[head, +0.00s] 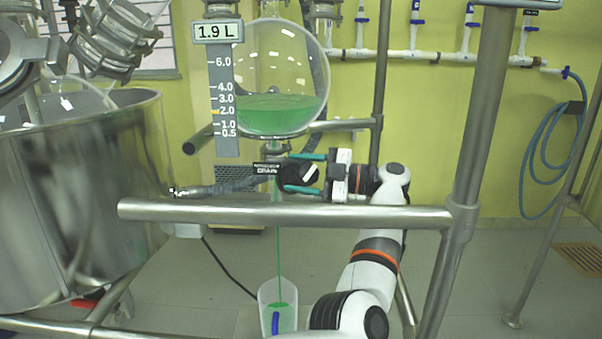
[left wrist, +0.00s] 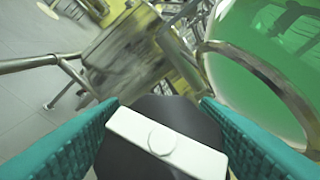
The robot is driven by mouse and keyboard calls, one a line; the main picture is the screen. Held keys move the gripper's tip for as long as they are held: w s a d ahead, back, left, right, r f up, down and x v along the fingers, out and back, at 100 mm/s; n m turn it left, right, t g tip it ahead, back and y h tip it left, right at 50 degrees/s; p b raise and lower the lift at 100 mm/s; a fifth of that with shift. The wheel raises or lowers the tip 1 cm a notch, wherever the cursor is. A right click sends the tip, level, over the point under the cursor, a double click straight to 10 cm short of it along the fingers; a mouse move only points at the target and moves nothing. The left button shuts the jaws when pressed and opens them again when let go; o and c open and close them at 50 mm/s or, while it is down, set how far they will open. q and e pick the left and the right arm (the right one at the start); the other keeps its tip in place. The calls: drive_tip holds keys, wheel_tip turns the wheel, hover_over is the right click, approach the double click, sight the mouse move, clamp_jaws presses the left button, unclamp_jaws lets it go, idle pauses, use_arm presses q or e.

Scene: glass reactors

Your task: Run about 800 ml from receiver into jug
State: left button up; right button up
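The round glass receiver (head: 280,60) holds green liquid, and its readout (head: 218,31) shows 1.9 L. The liquid also shows at the right of the left wrist view (left wrist: 245,70). The black drain knob (head: 304,176) sits below the receiver; its white bar (left wrist: 165,140) lies between my fingers in the left wrist view. My left gripper (head: 303,173) is closed around the knob with its teal fingers. A thin green stream runs straight down into the clear jug (head: 288,294), which has a blue handle and some green liquid inside. My right gripper is out of view.
A horizontal steel rail (head: 290,213) crosses in front, below the knob. A large steel vessel (head: 70,190) stands at left, and a steel post (head: 478,130) at right. A blue hose (head: 525,180) hangs on the yellow wall. The floor at right is largely clear.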

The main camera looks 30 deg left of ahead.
use_arm(q)
drive_tip(key=shift+o, duration=0.8)
